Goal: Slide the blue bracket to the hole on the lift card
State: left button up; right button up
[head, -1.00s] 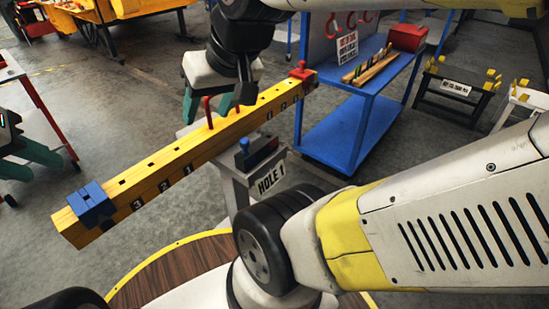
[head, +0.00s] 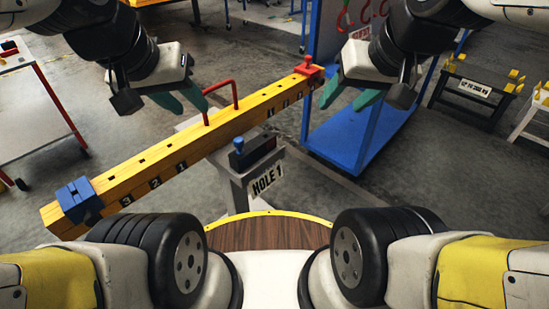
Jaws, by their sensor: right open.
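The blue bracket (head: 78,199) sits around the left end of the yellow beam (head: 160,160), outward of the number 3. The beam has several holes along its top and numbers on its side. A red handle (head: 222,99) stands at its middle. The lift card (head: 266,181) reads "HOLE 1" and hangs on the grey stand under the beam. My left gripper (head: 184,98) is open and empty, behind the beam and just left of the handle. My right gripper (head: 346,95) is open and empty, beyond the beam's right end. Neither touches the blue bracket.
A red bracket (head: 307,67) sits near the beam's right end. A dark block with a blue knob (head: 239,146) is on the stand. A blue cart (head: 345,138) stands behind right. A black trestle (head: 463,105) is farther right. Floor around the bracket is clear.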

aim_at(78, 200)
jog(key=u, duration=1.95)
jog(key=k+l+z, duration=0.2)
jog(key=k, duration=0.3)
jog(key=k+l+z, duration=0.2)
jog(key=k, duration=0.3)
jog(key=l, duration=0.1)
